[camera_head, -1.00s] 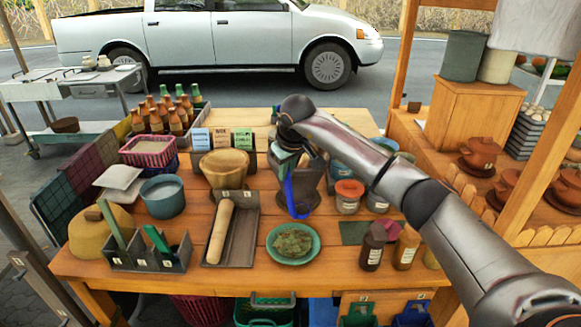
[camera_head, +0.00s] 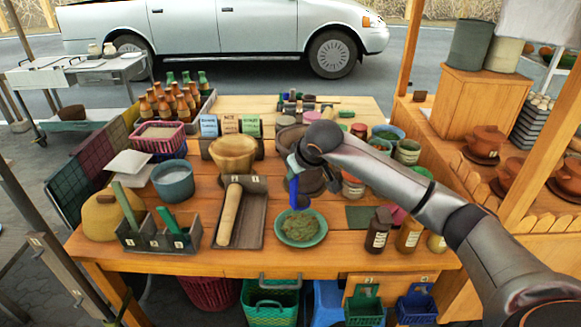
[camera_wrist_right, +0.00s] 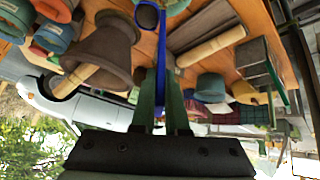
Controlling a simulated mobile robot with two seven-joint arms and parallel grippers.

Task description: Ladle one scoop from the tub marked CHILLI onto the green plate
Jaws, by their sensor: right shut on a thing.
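The green plate (camera_head: 322,233) lies near the table's front edge with a heap of brownish-green stuff on it. My right gripper (camera_head: 294,165) is above the table behind the plate. In the right wrist view its green fingers (camera_wrist_right: 161,105) are shut on a blue-handled ladle (camera_wrist_right: 161,62). The ladle's blue handle (camera_head: 294,192) hangs down close to the plate's far rim. A round dark cup with a blue edge shows at its end in the wrist view; its contents are unclear. Several small tubs stand right of the mortar; I cannot read CHILLI on any. My left gripper is out of view.
A dark mortar (camera_wrist_right: 108,47) stands behind the ladle, partly hidden by my arm in the head view. A tray with a rolling pin (camera_head: 229,213) is left of the plate. Bottles (camera_head: 378,232) stand to its right. A wooden bowl (camera_head: 233,150) stands farther back.

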